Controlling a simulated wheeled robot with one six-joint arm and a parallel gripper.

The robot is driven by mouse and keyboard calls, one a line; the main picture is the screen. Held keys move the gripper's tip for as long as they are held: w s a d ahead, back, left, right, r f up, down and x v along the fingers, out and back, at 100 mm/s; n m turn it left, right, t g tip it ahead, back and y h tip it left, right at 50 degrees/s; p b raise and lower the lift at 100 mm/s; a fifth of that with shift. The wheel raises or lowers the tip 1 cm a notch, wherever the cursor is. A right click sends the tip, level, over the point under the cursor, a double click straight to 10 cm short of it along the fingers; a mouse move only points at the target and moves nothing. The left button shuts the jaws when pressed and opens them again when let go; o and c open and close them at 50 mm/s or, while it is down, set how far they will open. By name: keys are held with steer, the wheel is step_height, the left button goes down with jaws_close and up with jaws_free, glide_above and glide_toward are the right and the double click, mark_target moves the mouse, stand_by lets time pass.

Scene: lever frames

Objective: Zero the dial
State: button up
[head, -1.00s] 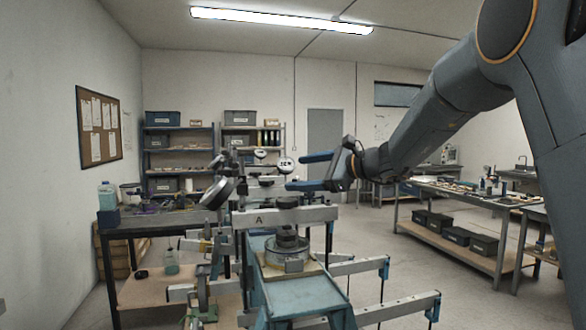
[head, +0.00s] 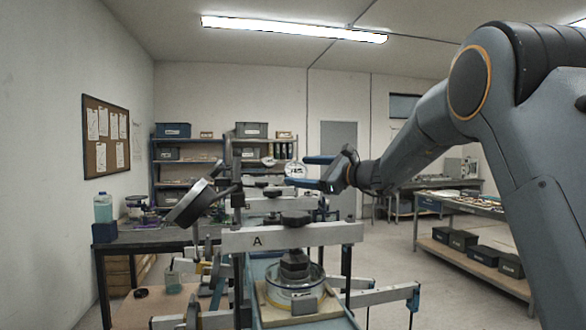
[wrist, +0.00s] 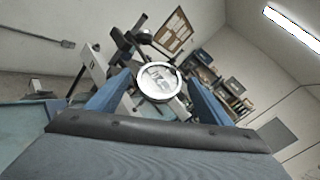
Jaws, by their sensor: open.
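A round white-faced dial (head: 296,168) shows in the head view beside the tips of my gripper (head: 302,172). In the wrist view the dial (wrist: 158,80) appears between my two blue fingers, with free space on both sides. I cannot tell how deep it sits between them, and its markings are too small to read. My gripper is open and holds nothing. A second, larger dark round gauge (head: 190,203) is tilted, nearer and to the left, its face turned mostly away. A pale beam marked A (head: 290,236) lies below, with dark knobs on it.
A clear round vessel with a dark stacked part (head: 294,285) stands on a wooden board below the beam. More pale beams (head: 385,296) stick out to the right. A dark workbench (head: 170,241) is at left. The floor (head: 445,290) on the right is open up to another bench.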

mark_target(298, 170)
steer(key=shift+p+x, duration=0.6)
steer(key=shift+x, duration=1.2)
steer(key=c, duration=1)
steer(key=shift+s+n+g, duration=0.1)
steer(key=shift+n+g, duration=1.7)
steer(key=shift+n, duration=0.1)
steer(key=shift+c, duration=0.2)
steer(key=o, duration=1)
steer(key=shift+o, duration=0.2)
steer(key=f+b+v, duration=0.1)
steer(key=b+v, duration=0.2)
steer(key=v, duration=0.4)
steer(key=shift+s+d+r, duration=0.15)
steer(key=shift+d+r, duration=0.2)
steer(key=shift+r, duration=0.1)
